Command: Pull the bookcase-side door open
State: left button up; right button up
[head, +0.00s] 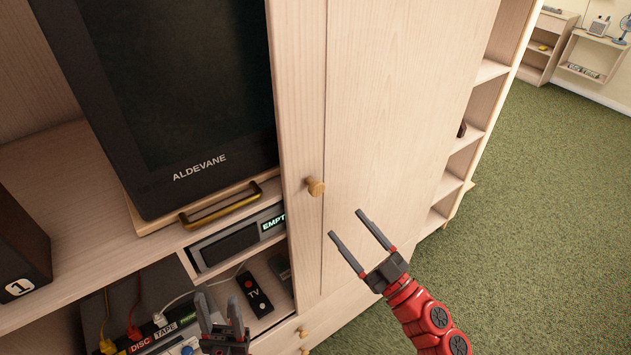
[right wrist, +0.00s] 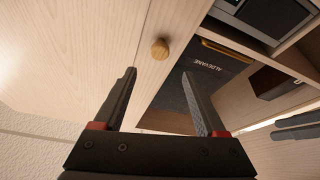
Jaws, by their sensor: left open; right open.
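The bookcase-side door (head: 400,110) is a tall pale wood panel between the TV bay and the open bookcase shelves (head: 462,150). It looks shut. Its round wooden knob (head: 316,187) sits near its left edge. My right gripper (head: 346,223) is open and empty, below and right of the knob in the head view. In the right wrist view the knob (right wrist: 160,48) shows just beyond the fingertips (right wrist: 159,72), roughly centred between them and not touching. The door (right wrist: 80,50) fills the left there. My left gripper (head: 218,297) is open and empty, low in front of the lower shelf.
A TV (head: 185,100) marked ALDEVANE stands left of the door, with a brass handle (head: 222,205) below it. A remote (head: 254,294), a labelled power strip (head: 160,335) and cables lie on the lower shelf. Green carpet (head: 540,200) on the right is clear.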

aim_at(319, 192)
jog(key=p+x, duration=0.3)
jog(key=x, duration=0.7)
jog(key=shift+w+a+r, duration=0.15)
jog(key=shift+w, duration=0.1)
jog(key=shift+w+a, duration=0.3)
jog(key=shift+w, duration=0.1)
grip_shut()
dwell(0.5)
